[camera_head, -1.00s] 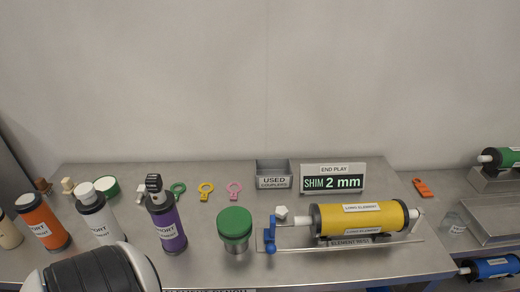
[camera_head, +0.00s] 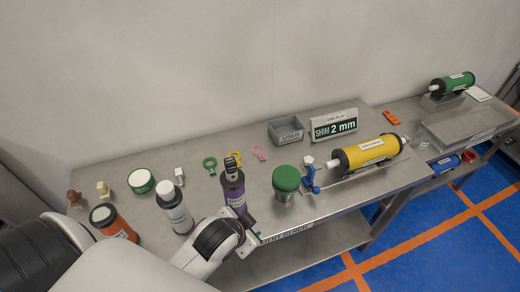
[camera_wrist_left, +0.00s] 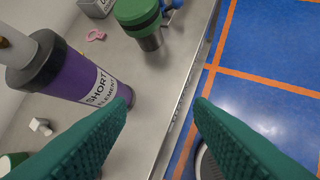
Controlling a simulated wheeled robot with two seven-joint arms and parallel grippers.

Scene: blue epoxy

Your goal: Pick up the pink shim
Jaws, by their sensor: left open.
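The pink shim (camera_head: 259,153) lies flat on the steel bench behind the purple element (camera_head: 233,190), to the right of the yellow shim (camera_head: 233,157) and green shim (camera_head: 210,164). In the left wrist view the pink shim (camera_wrist_left: 95,36) shows small at the upper left, beyond the purple element (camera_wrist_left: 75,75). My left gripper (camera_wrist_left: 161,101) has two green fingers spread apart with nothing between them. It is over the bench's front edge, apart from the shim. In the head view my left gripper (camera_head: 246,230) is in front of the purple element. My right gripper is out of view.
A green-capped metal canister (camera_head: 286,183) stands right of the purple element. White (camera_head: 174,206) and orange (camera_head: 112,222) elements stand to the left. Behind are the used couplers bin (camera_head: 286,132) and the shim 2 mm sign (camera_head: 334,126). A yellow element (camera_head: 368,154) rests at right.

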